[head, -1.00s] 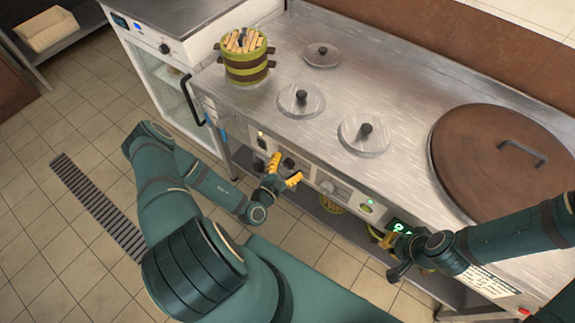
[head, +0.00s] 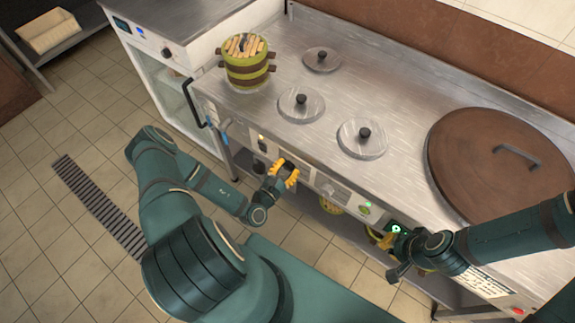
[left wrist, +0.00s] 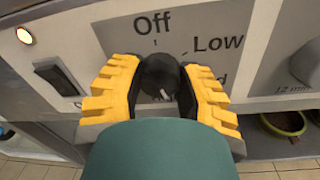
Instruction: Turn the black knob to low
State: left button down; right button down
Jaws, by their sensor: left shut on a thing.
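The black knob (left wrist: 160,80) sits on the light control panel (left wrist: 115,38) between my left gripper's yellow fingers in the left wrist view. My left gripper (head: 285,173) is shut on the knob from both sides. The "Off" label (left wrist: 152,22) is printed above the knob and the "Low" label (left wrist: 218,43) to its upper right. A third label lower right is mostly hidden by a finger. A small white mark on the knob face points down and slightly right. My right gripper (head: 388,241) is at the panel's right part; its fingers are too small to read.
A black rocker switch (left wrist: 57,78) and a lit lamp (left wrist: 25,35) lie left of the knob. A grey knob (left wrist: 307,62) is at the right. Above the panel, the steel counter (head: 235,100) holds several lids and a green-brown pot (head: 245,72).

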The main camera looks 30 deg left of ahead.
pick_arm(q)
jog(key=n+p, duration=0.2)
jog(key=n, duration=0.5)
jog(key=shift+p, duration=0.4)
jog(key=n, duration=0.2)
jog(key=shift+n+g+h, duration=0.3)
jog(key=n, duration=0.5)
jog(key=n+h, duration=0.1)
jog(key=n, duration=0.4)
jog(key=shift+d, duration=0.1)
jog(key=c, duration=0.5)
grip_release()
jog(key=shift+s, duration=0.1)
